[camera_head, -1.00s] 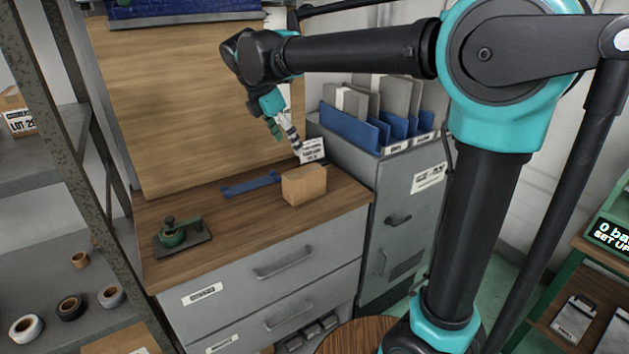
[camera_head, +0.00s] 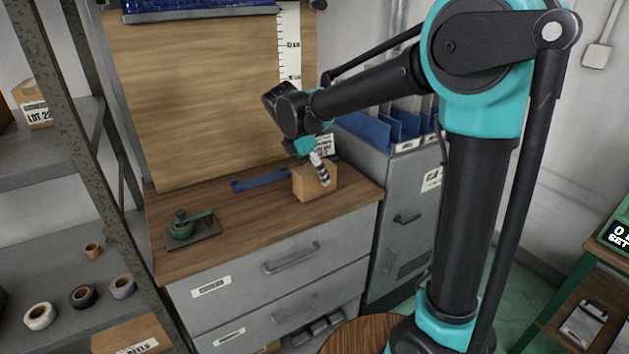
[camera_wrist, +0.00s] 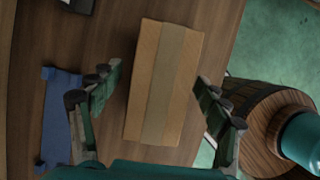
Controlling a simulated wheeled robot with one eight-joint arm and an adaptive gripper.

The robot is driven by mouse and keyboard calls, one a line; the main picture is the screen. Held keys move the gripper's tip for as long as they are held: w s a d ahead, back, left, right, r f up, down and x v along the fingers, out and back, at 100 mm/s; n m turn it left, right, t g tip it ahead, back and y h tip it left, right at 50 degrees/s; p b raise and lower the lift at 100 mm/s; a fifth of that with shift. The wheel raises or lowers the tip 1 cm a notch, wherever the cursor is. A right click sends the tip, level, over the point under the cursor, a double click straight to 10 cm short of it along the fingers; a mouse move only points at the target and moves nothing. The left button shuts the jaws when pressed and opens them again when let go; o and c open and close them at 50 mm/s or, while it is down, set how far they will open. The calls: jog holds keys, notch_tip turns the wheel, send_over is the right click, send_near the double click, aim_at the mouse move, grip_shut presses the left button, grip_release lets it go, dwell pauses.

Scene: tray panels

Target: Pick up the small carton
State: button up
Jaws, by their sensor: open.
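The small carton (camera_head: 306,186) is a plain brown box on the wooden top of the drawer cabinet, near its right end. My gripper (camera_head: 322,178) is just above and partly in front of the carton in the head view. My gripper (camera_wrist: 158,92) is open, with a finger on each side of the carton and a visible gap at each side. Whether the fingertips are below the carton's top is hard to tell.
A blue bracket-like piece (camera_head: 261,180) lies left of the carton; it also shows in the wrist view (camera_wrist: 58,120). A green hand tool on a dark plate (camera_head: 190,229) sits farther left. A grey file cabinet with blue folders (camera_head: 400,190) stands close on the right.

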aim_at(319, 180)
jog(key=shift+x, duration=1.75)
jog(key=shift+f, duration=0.25)
jog(key=c, duration=1.4)
